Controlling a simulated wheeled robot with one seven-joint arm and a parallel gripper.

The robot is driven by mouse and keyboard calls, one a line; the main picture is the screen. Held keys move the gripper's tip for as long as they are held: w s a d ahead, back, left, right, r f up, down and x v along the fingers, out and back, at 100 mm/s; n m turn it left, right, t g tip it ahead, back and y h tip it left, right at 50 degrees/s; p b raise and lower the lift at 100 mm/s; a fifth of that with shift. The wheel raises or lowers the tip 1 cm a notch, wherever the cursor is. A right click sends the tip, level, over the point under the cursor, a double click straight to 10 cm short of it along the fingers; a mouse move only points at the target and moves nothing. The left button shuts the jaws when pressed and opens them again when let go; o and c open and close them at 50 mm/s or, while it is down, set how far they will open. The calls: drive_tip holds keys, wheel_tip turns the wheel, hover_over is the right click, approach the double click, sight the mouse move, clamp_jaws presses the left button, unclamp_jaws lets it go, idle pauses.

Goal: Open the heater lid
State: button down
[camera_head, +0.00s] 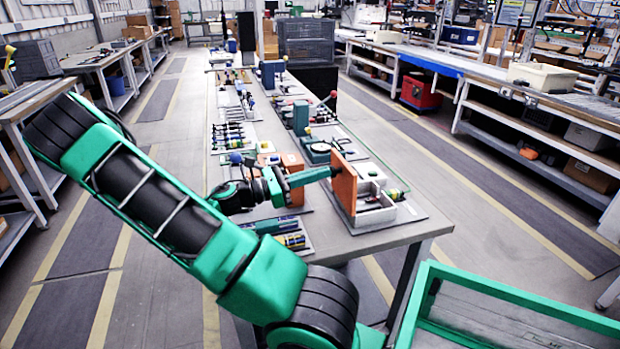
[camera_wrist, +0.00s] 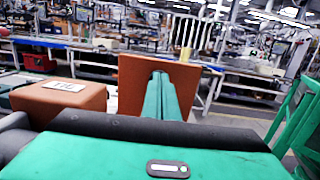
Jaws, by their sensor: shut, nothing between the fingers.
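The heater lid (camera_head: 344,185) is an orange-brown square panel standing about upright at the left side of a low, open grey-white box (camera_head: 376,214). In the wrist view the lid (camera_wrist: 138,92) faces me broadly, straight ahead. My gripper (camera_head: 332,172) is shut and empty, its green fingers reaching from the left to the lid's face. In the wrist view the fingertips (camera_wrist: 160,76) overlap the lid's middle; they look to be at or against its surface, but exact contact cannot be told. The lid's far face is hidden.
An orange box (camera_wrist: 62,98) with a white label stands left of my gripper. Tools and fixtures crowd the long table (camera_head: 400,236). A green-framed bin (camera_head: 500,300) stands at the front right. The aisle floor right of the table is clear.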

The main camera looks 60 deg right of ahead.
drive_tip(key=r+v, duration=0.1)
drive_tip(key=v, duration=1.3)
drive_tip(key=shift+r, duration=0.15)
drive_tip(key=shift+w, duration=0.1)
